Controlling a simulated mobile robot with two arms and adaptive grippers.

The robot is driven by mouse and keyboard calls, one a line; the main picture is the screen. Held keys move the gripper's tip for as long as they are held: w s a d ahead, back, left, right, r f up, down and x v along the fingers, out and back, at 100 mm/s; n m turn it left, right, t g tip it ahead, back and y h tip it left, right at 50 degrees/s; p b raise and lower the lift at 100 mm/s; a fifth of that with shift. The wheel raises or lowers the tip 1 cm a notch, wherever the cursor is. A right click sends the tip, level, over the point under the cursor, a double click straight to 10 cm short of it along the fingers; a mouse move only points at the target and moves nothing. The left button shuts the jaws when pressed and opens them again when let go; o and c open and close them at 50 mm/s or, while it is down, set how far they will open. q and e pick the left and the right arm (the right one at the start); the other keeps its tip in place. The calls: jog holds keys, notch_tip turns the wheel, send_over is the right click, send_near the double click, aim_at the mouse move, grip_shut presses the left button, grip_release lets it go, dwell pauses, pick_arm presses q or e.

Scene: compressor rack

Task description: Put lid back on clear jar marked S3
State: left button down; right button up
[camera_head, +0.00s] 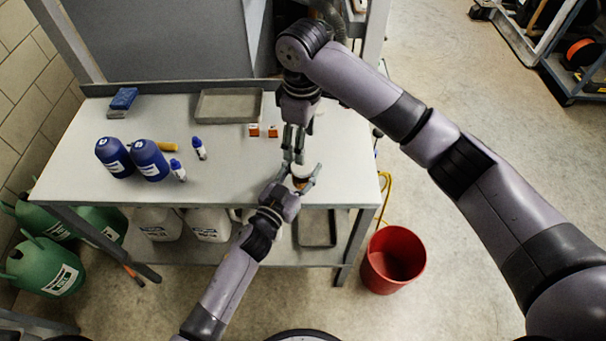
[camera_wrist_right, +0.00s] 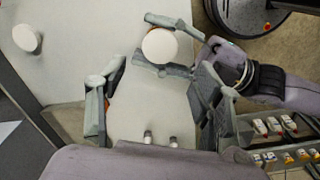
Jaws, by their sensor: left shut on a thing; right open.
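My left gripper (camera_head: 300,181) is shut on a small round object with a white top (camera_head: 299,170) and an orange-brown part below it, near the table's front edge. In the right wrist view its white round top (camera_wrist_right: 160,45) sits between the left fingers (camera_wrist_right: 162,47). I cannot tell whether this top is a separate lid on the jar, and no S3 mark is readable. A second white round piece (camera_wrist_right: 27,38) lies on the table. My right gripper (camera_head: 293,158) is open and empty just behind the left one; its fingers show in the wrist view (camera_wrist_right: 150,85).
On the table (camera_head: 235,185) are a grey tray (camera_head: 228,92), two orange boxes (camera_head: 254,130), two blue bottles (camera_head: 151,160), two small blue-capped bottles (camera_head: 199,149) and a blue block (camera_head: 124,99). A red bucket (camera_head: 393,260) stands on the floor.

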aim_at(302, 175)
notch_tip(302, 175, down, 8)
jog(key=shift+f, duration=0.1)
dwell(0.4)
jog(key=c, duration=1.2)
jog(key=shift+m, duration=1.7)
jog(key=o, duration=1.2)
jog(key=shift+o, duration=0.2)
